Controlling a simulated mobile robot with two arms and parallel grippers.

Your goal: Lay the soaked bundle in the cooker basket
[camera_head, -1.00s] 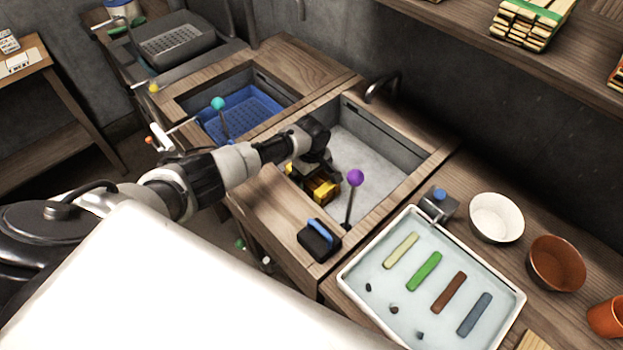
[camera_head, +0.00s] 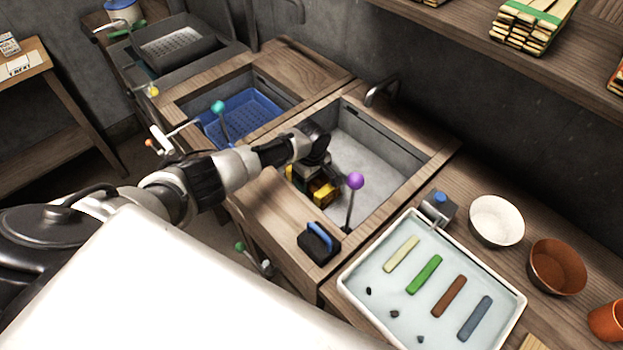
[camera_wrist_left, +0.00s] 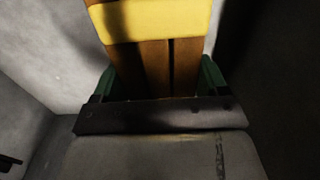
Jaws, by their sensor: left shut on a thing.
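My left gripper (camera_head: 316,181) is inside the right-hand grey basin (camera_head: 375,155), near its front left wall. It is shut on the soaked bundle (camera_head: 324,194), brown slats with a yellow band. In the left wrist view the bundle (camera_wrist_left: 160,65) sits between two green finger pads. Its far end is out of that view. A blue perforated basket (camera_head: 262,112) lies in the middle basin, left of the gripper. A grey perforated basket (camera_head: 172,48) sits in a dark unit at the back left. I cannot tell which is the cooker basket. My right gripper is not in view.
A purple-knobbed lever (camera_head: 355,181) stands at the right basin's front edge, close to the bundle. A teal-knobbed lever (camera_head: 218,107) stands by the blue basket. A black block (camera_head: 318,243) sits on the front rim. A white tray (camera_head: 350,284) and bowls are right.

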